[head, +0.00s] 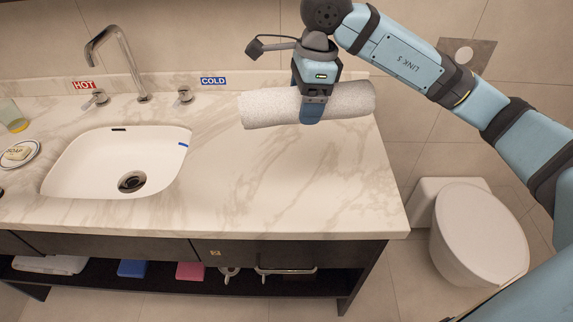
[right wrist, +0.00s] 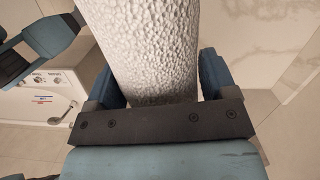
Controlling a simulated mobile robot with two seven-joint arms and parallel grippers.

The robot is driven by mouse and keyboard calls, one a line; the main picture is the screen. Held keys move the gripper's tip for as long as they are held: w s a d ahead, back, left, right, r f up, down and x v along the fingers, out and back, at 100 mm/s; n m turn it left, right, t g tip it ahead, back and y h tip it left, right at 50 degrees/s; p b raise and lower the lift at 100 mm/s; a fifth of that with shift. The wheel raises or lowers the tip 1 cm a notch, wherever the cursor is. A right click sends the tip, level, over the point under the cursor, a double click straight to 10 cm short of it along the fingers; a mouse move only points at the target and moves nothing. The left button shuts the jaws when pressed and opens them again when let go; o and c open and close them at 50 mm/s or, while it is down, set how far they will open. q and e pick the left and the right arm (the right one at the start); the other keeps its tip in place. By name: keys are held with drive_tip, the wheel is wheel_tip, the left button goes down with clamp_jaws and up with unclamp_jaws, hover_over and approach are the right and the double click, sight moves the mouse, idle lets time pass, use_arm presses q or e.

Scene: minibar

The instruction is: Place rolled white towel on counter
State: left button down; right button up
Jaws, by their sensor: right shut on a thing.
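The rolled white towel (head: 347,99) lies level in my right gripper (head: 312,112), over the back right part of the marble counter (head: 300,185). The gripper comes from above and is shut around the roll near its middle. I cannot tell whether the roll touches the counter. In the right wrist view the towel (right wrist: 155,50) fills the gap between the two fingers. My left gripper is not in the head view.
A sink (head: 90,165) with a faucet (head: 137,65) takes the counter's left half. A soap dish (head: 18,154) and a glass (head: 12,116) stand at the far left. The counter's front right is clear. A toilet (head: 478,245) stands right of the counter. Folded cloths (head: 190,270) lie on the lower shelf.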

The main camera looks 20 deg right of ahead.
drive_tip(key=shift+s+d+r+m+b, duration=0.2)
drive_tip(key=shift+r+m+b, duration=0.2)
drive_tip(key=shift+m, duration=0.4)
drive_tip(key=shift+f, duration=0.1)
drive_tip(key=b, duration=0.2)
hover_over(301, 181)
drive_tip(key=f, duration=1.4)
drive_tip(key=shift+d+f, duration=0.25)
drive_tip(key=shift+f, duration=2.5)
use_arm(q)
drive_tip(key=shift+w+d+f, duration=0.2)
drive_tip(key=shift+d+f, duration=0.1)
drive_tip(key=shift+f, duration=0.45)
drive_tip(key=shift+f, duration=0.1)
use_arm(e)
drive_tip(key=shift+f+b, duration=0.2)
drive_tip(key=shift+b, duration=0.15)
drive_tip(key=o, duration=1)
drive_tip(key=shift+c, duration=0.2)
drive_tip(key=shift+r, duration=0.1)
